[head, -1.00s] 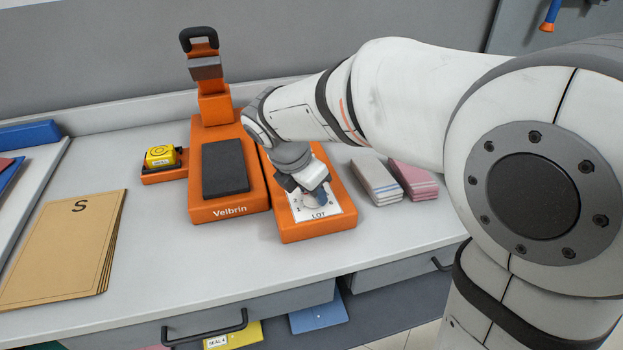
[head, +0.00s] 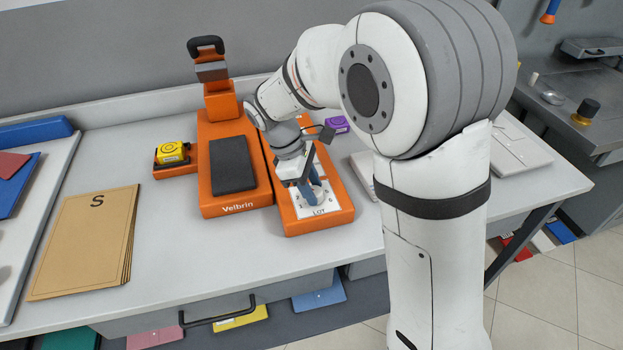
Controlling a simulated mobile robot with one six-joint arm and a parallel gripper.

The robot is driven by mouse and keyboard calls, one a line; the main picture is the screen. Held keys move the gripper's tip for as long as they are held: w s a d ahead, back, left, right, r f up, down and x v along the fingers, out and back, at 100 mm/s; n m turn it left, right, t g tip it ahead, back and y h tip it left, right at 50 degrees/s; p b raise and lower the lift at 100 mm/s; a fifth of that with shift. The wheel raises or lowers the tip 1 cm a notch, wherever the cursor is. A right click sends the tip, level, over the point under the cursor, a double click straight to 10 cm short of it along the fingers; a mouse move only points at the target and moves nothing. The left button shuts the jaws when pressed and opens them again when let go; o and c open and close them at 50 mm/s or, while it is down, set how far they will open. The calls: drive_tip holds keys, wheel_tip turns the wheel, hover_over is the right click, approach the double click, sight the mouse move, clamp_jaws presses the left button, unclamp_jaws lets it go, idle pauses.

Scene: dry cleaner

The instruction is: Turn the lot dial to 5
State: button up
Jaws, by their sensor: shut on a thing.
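The lot dial (head: 316,200) sits on a white plate marked LOT (head: 308,211) at the front of an orange base (head: 335,219), right of the Velbrin press. My gripper (head: 307,190) points down over the plate and is shut on the dial. The fingers and wrist cover most of the dial. A few small numerals show at the plate's right side, but I cannot read which one the dial points to.
The orange Velbrin press (head: 236,198) with its dark pad stands directly left. Brown S envelopes (head: 85,245) lie at the left. A purple item (head: 338,125) is behind my arm. The counter's front middle is clear.

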drive_tip(key=m+g+p, duration=0.1)
drive_tip(key=m, duration=0.2)
drive_tip(key=m+g+p, duration=0.1)
drive_tip(key=m, duration=0.1)
drive_tip(key=shift+w+d+m+y, duration=0.1)
drive_tip(key=shift+w+m+y, duration=0.05)
drive_tip(key=shift+m+y, duration=0.25)
drive_tip(key=m+y+p, duration=0.1)
drive_tip(key=m, duration=0.1)
drive_tip(key=m+g+p, duration=0.1)
drive_tip(key=m, duration=0.2)
drive_tip(key=shift+w+d+y, duration=0.1)
drive_tip(key=shift+d+y, duration=0.05)
drive_tip(key=shift+y, duration=0.25)
drive_tip(key=m+y, duration=0.1)
drive_tip(key=m, duration=0.2)
drive_tip(key=m+y, duration=0.1)
drive_tip(key=m, duration=0.1)
drive_tip(key=shift+d+m+g+p, duration=0.15)
drive_tip(key=shift+m+g+p, duration=0.15)
drive_tip(key=shift+m+g, duration=0.1)
drive_tip(key=m+y, duration=0.1)
drive_tip(key=m, duration=0.3)
drive_tip(key=shift+d+m+t+y, duration=0.1)
drive_tip(key=shift+m+t+y, duration=0.2)
drive_tip(key=shift+y, duration=0.1)
drive_tip(key=o, duration=1)
